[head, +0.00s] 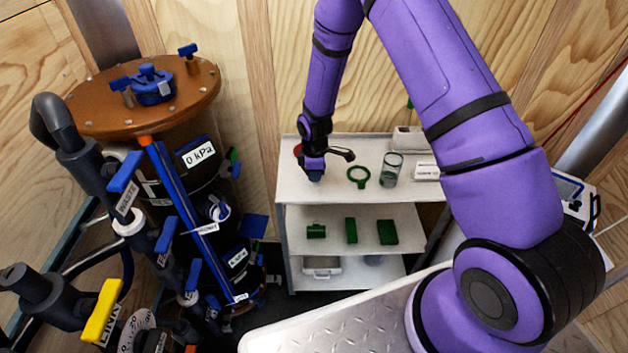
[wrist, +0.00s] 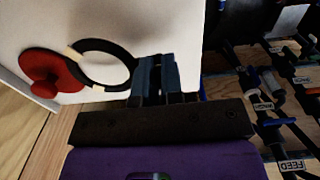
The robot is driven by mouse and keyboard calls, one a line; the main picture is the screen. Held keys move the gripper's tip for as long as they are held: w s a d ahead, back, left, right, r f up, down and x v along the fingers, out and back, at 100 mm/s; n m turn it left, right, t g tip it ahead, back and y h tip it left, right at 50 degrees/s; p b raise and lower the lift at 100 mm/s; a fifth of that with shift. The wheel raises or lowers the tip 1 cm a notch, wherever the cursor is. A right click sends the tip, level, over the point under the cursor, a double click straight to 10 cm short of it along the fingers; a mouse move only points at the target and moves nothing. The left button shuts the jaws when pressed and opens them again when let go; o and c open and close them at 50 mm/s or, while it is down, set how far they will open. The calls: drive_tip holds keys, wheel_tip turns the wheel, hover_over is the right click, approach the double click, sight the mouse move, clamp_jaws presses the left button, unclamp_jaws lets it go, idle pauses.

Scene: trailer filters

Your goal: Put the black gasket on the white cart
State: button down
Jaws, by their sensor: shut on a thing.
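The black gasket (wrist: 122,50) is a thin ring in the wrist view, with its right edge at my fingers. My gripper (wrist: 157,58) is shut on the gasket's edge, with the two blue fingers close together. The white cart (head: 325,190) has several shelves; its white top also shows behind the ring in the wrist view (wrist: 150,20). In the head view my gripper (head: 314,176) is low over the top shelf's left front part. I cannot make out the gasket there. Whether the ring touches the shelf is unclear.
A red knobbed disc (wrist: 50,78) lies beside the gasket, partly behind it. A green ring (head: 359,177) and a glass jar (head: 391,170) stand to the right on the top shelf. Green blocks (head: 387,232) sit on the middle shelf. The brown-topped filter tank (head: 150,105) stands left.

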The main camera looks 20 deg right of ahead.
drive_tip(key=shift+w+f, duration=0.15)
drive_tip(key=shift+w, duration=0.25)
drive_tip(key=shift+f, duration=1.65)
drive_tip(key=shift+f, duration=0.15)
drive_tip(key=c, duration=1.3)
unclamp_jaws()
drive_tip(key=shift+o, duration=0.2)
